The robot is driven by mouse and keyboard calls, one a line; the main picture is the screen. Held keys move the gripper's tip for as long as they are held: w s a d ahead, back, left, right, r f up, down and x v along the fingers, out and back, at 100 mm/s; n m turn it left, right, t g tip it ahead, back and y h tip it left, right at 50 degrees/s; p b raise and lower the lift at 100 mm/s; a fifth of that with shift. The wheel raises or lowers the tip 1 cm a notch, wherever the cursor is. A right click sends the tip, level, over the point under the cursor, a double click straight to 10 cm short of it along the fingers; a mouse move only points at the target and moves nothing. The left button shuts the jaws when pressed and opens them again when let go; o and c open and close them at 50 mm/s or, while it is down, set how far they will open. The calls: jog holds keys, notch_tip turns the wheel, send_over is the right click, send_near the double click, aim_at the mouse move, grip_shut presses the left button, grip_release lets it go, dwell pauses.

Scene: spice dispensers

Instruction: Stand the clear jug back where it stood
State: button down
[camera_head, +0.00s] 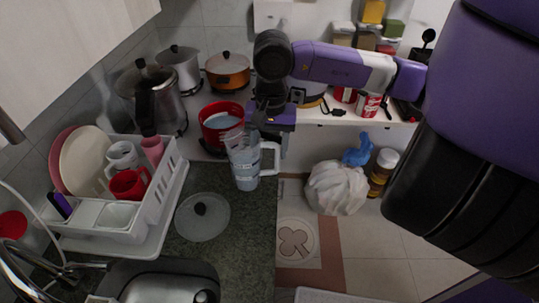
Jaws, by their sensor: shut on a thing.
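The clear jug (244,162) is in the middle of the head view, near the right edge of the dark counter (238,255). It is a see-through jug with a white handle on its right side. My gripper (263,128) is shut on the jug near its top, with the arm reaching in from the right above it. The fingers are dark and small, so the exact grip point is hard to see. The jug looks roughly upright with a slight tilt. I cannot tell whether its base touches the counter.
A glass lid (202,216) lies on the counter just left of the jug. A red pot (221,124) stands behind it. A white dish rack (150,205) with plates and cups is at the left. A sink (165,284) is in front. Floor with a white bag (335,188) lies right.

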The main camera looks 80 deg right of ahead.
notch_tip(320, 180, down, 3)
jog(key=shift+f, duration=0.35)
jog(key=c, duration=0.6)
grip_release()
jog(key=shift+o, duration=0.2)
jog(key=shift+r, duration=0.15)
notch_tip(320, 180, up, 12)
jog(key=shift+s+r+b, duration=0.1)
jog(key=shift+s+b, duration=0.05)
jog(key=shift+b, duration=0.75)
